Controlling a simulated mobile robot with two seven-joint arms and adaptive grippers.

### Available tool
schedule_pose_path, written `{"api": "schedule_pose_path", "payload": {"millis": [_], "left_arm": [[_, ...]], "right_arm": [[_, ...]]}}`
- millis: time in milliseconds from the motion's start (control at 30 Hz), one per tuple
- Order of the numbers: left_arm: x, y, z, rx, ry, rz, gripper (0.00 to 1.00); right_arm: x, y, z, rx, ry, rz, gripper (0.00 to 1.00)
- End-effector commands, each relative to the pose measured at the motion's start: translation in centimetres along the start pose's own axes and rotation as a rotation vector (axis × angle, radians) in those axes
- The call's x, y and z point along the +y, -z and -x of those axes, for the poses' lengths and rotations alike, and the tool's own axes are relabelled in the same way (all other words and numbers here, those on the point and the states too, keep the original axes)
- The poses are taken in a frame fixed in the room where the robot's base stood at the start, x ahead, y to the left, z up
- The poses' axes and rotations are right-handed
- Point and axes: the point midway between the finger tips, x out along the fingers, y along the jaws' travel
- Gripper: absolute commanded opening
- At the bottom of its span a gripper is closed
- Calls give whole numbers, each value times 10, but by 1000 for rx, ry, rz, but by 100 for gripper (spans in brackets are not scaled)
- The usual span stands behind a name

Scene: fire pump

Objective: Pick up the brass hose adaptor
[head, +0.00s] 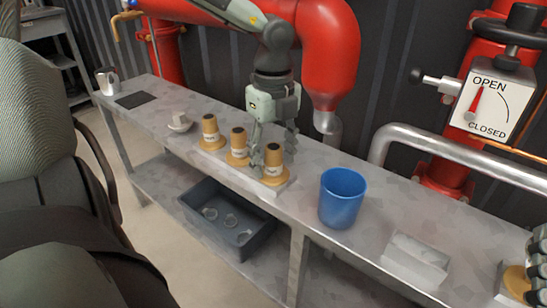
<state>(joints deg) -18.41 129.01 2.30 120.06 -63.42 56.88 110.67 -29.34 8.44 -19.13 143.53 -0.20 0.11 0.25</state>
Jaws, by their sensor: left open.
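Each has a dark top, a pale band and a wider base. I cannot tell from the picture which is the hose adaptor. My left gripper (272,150) is open and points down at the right fitting, with fingers to either side of its upper part; contact is unclear. My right gripper (541,262) shows only in part at the right edge, near a brass-coloured round piece (515,281).
A blue cup (342,198) stands on the bench (390,215) right of the fittings. A pale grey block (416,258) lies farther right. A metal mug (107,80) and dark mat (135,100) are at the far left. Red pipes (326,60) rise behind.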

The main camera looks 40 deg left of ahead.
Motion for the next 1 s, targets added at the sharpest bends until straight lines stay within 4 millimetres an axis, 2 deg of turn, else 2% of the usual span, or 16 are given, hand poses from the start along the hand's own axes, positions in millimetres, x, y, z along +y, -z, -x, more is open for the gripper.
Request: {"api": "schedule_pose_path", "payload": {"millis": [100,533,867,1000], "left_arm": [[0,0,0,0,0,0,53],[0,0,1,0,1,0,0],[-1,0,2,-1,2,0,0],[-2,-1,10,-2,5,0,0]], "right_arm": [[0,0,0,0,0,0,59],[0,0,0,-2,0,0,59],[0,0,0,-2,-1,0,59],[0,-1,0,-9,-1,0,59]]}}
